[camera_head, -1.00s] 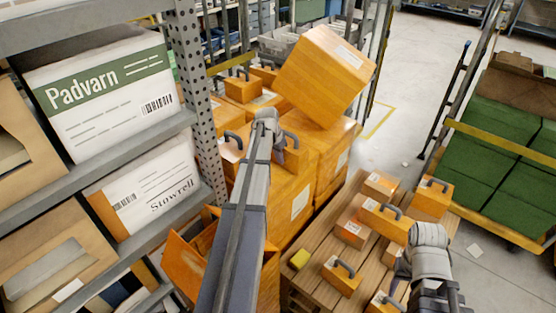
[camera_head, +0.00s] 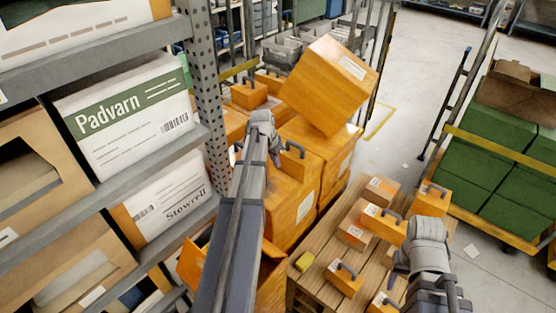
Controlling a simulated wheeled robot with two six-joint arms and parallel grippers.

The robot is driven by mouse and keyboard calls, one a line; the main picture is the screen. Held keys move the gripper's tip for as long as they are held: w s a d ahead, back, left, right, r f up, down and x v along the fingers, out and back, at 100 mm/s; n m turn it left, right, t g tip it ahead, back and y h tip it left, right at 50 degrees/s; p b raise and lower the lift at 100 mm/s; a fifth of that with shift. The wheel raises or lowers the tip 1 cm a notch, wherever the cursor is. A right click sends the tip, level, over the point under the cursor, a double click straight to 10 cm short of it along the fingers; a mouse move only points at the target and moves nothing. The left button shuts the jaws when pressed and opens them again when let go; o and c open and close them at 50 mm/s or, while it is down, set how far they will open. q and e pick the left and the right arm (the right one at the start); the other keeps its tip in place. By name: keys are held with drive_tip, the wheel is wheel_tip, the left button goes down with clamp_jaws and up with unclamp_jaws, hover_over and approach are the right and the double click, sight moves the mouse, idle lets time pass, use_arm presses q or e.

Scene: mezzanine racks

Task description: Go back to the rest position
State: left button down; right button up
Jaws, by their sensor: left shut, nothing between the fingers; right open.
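My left arm reaches up the middle of the head view, over orange boxes. Its gripper (camera_head: 276,158) is small and dark at the far end, shut and empty, beside a handled orange box (camera_head: 293,165). My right arm comes in at the lower right. Its gripper (camera_head: 396,277) is partly hidden by the wrist; it is open, with nothing seen in it, over the wooden pallet (camera_head: 335,223) and near a small handled orange case (camera_head: 345,277).
A grey rack (camera_head: 110,185) with a Padvarn box (camera_head: 125,115) and a Stowrell box (camera_head: 170,205) stands close on the left. A large orange box (camera_head: 330,85) leans on the stack. A cart with green boxes (camera_head: 480,150) is at right. Floor (camera_head: 420,80) is clear behind.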

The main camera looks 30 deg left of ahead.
use_arm(q)
drive_tip(key=shift+p+v, duration=0.45)
drive_tip(key=shift+v, duration=0.55)
drive_tip(key=s+d+m+g, duration=0.1)
drive_tip(key=s+d, duration=0.2)
drive_tip(key=d, duration=0.7)
drive_tip(key=s+d+f+g, duration=0.1)
drive_tip(key=s+d, duration=0.2)
drive_tip(key=d, duration=0.8)
drive_tip(key=s+d+m+g, duration=0.1)
drive_tip(key=s+d, duration=0.3)
drive_tip(key=d, duration=0.6)
drive_tip(key=s+d+y, duration=0.1)
drive_tip(key=s+d, duration=0.7)
drive_tip(key=d, duration=0.1)
drive_tip(key=shift+s+m+g+y, duration=0.25)
drive_tip(key=shift+m+g+y, duration=0.05)
drive_tip(key=shift+m+g, duration=0.1)
